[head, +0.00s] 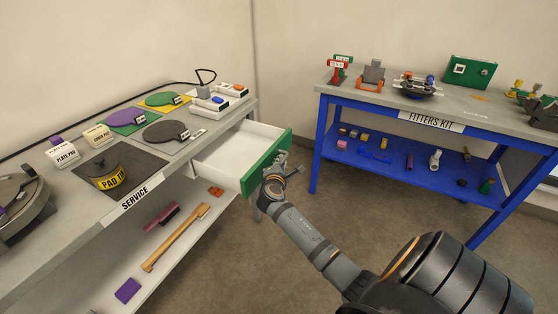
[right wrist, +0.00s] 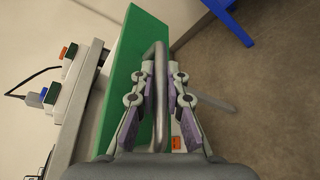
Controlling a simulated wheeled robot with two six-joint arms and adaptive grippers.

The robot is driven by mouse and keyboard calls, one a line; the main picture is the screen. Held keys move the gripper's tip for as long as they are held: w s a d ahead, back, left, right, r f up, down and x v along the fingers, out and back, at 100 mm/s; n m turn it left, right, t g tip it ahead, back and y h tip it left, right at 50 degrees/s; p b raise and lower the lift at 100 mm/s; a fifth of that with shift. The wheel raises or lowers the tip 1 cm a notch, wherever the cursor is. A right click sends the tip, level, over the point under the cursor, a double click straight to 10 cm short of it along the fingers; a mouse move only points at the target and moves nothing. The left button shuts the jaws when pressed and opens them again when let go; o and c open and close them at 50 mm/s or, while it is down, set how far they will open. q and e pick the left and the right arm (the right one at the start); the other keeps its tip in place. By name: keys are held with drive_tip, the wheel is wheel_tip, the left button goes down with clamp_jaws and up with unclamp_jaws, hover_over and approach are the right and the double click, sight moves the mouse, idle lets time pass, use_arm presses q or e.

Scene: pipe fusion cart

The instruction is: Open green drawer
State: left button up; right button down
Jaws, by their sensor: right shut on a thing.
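The green drawer front (head: 265,164) is at the right end of the service bench, and the drawer stands pulled out with its white inside (head: 238,148) showing. In the right wrist view the green front (right wrist: 124,72) fills the middle left, with a grey metal bar handle (right wrist: 160,82) along it. My right gripper (head: 277,168) is at the handle; in the right wrist view its fingers (right wrist: 159,92) lie on both sides of the bar and are shut on it. My left gripper is not in view.
The service bench (head: 95,215) carries round pads, labelled blocks and a white tray with switches. A blue fitters kit table (head: 400,160) stands at the right. Open floor (head: 340,210) lies between them.

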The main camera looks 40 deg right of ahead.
drive_tip(key=c, duration=1.7)
unclamp_jaws()
drive_tip(key=shift+o, duration=0.2)
drive_tip(key=v, duration=1.2)
